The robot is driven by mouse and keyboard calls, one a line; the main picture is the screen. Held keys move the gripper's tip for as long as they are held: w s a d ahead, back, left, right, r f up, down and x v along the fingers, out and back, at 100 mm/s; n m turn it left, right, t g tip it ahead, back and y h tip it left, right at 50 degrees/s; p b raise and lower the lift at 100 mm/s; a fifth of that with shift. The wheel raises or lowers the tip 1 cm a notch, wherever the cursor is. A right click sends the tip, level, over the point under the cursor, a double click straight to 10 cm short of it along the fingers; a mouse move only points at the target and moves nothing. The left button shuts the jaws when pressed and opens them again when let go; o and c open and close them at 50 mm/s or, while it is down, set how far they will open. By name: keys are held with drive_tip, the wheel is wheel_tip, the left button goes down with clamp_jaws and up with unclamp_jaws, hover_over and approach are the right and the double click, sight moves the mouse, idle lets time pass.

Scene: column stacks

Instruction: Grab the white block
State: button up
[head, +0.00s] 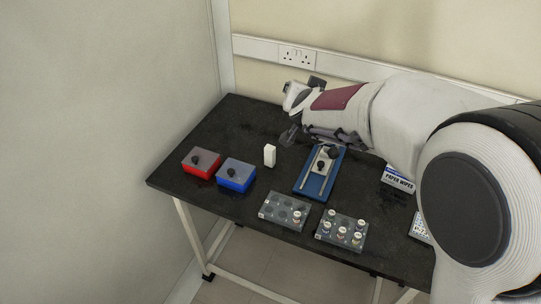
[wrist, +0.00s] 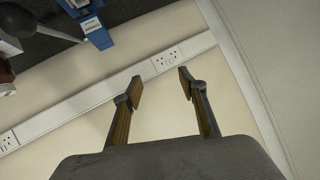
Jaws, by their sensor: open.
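The white block (head: 269,156) is small and stands upright on the black table (head: 223,121), right of the blue box, in the head view. My gripper (head: 290,134) hangs above the table, just behind and to the right of the block in that picture. In the wrist view my gripper (wrist: 159,84) shows two fingers spread apart with nothing between them. That view faces the wall and a socket strip, and I do not make out the white block there.
A red box (head: 201,163) and a blue box (head: 236,175) with dark knobs stand left of the block. A blue-based fixture (head: 314,187) stands to its right. Two vial racks (head: 285,209) (head: 341,231) sit at the front. A paper wipes box (head: 398,180) is farther right.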

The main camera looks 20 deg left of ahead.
drive_tip(key=w+a+f+h, duration=0.1)
drive_tip(key=a+f, duration=0.4)
drive_tip(key=f, duration=0.1)
drive_tip(key=m+t+h, duration=0.1)
drive_tip(key=h, duration=0.1)
hover_over(268, 152)
drive_tip(key=s+d, duration=0.1)
drive_tip(key=d, duration=0.1)
wheel_tip(268, 152, down, 5)
drive_tip(key=s+f+h, duration=0.1)
drive_tip(key=f, duration=0.3)
drive_tip(key=s+a+f+h, duration=0.1)
drive_tip(key=s+f, duration=0.1)
drive_tip(key=f, duration=0.2)
drive_tip(key=s+a+f+h, duration=0.1)
drive_tip(key=s+f, duration=0.1)
drive_tip(key=f, duration=0.2)
drive_tip(key=shift+s+a+f+m, duration=0.2)
drive_tip(key=shift+a+f+m, duration=0.05)
drive_tip(key=shift+f+m, duration=0.05)
drive_tip(key=shift+x, duration=1.3)
drive_tip(key=shift+r, duration=0.1)
drive_tip(key=shift+x, duration=2.6)
drive_tip(key=shift+r, duration=0.15)
